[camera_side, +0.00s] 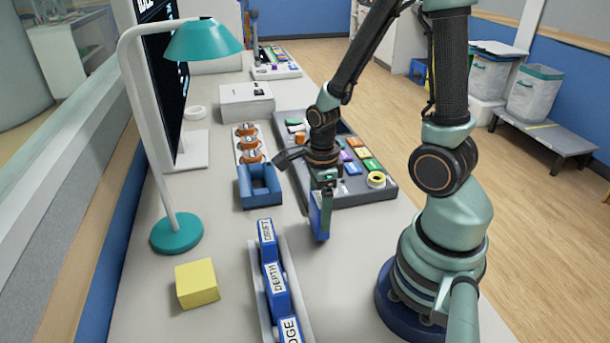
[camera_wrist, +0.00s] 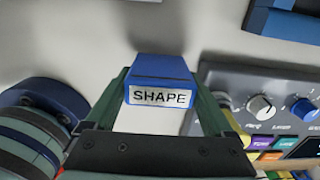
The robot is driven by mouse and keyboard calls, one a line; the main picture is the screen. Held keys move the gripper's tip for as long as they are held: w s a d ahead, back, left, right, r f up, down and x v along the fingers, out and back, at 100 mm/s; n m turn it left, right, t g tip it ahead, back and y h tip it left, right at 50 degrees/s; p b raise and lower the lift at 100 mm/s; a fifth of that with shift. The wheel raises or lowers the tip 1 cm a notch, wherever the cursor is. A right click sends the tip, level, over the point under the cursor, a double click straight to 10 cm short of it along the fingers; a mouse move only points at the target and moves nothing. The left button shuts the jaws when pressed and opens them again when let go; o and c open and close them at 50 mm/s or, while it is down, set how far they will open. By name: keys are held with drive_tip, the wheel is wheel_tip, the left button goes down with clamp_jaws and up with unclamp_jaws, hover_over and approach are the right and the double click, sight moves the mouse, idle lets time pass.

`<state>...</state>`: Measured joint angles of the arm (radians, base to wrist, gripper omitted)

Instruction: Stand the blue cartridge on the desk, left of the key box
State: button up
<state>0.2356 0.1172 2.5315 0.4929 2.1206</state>
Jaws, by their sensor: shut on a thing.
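A blue cartridge (camera_side: 320,214) hangs upright from my gripper (camera_side: 325,180) in the side view, in front of the grey console. In the wrist view the same blue cartridge (camera_wrist: 162,68) sits between both fingers of my gripper (camera_wrist: 162,98), which are shut on it. Its label reads SHAPE. Its lower end appears to be above the desk (camera_side: 225,235); I cannot tell the exact gap. No box is marked as the key box. A white box (camera_side: 247,103) stands at the back, and a blue open-topped holder (camera_side: 259,187) stands left of my gripper.
A rack (camera_side: 256,285) in front holds blue cartridges labelled DRIFT, DEPTH and one partly cut off. A grey console (camera_side: 345,198) with knobs and coloured pads lies behind my gripper. A yellow block (camera_side: 197,283) and teal lamp (camera_side: 177,232) stand left.

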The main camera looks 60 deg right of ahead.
drive_tip(key=shift+f, duration=0.6)
idle(0.3)
drive_tip(key=o, duration=1.2)
drive_tip(key=shift+c, duration=0.2)
wheel_tip(320, 180, up, 12)
drive_tip(key=shift+w+a+r+n, duration=0.2)
drive_tip(key=shift+r+n, duration=0.2)
drive_tip(key=shift+n, duration=0.5)
drive_tip(key=w+a+r+n+t, duration=0.1)
drive_tip(key=r+n, duration=0.3)
drive_tip(key=n, duration=0.8)
drive_tip(key=w+a+r+n+t, duration=0.2)
drive_tip(key=a+r+n+t, duration=0.2)
drive_tip(key=n, duration=0.9)
drive_tip(key=shift+a+r+t, duration=0.3)
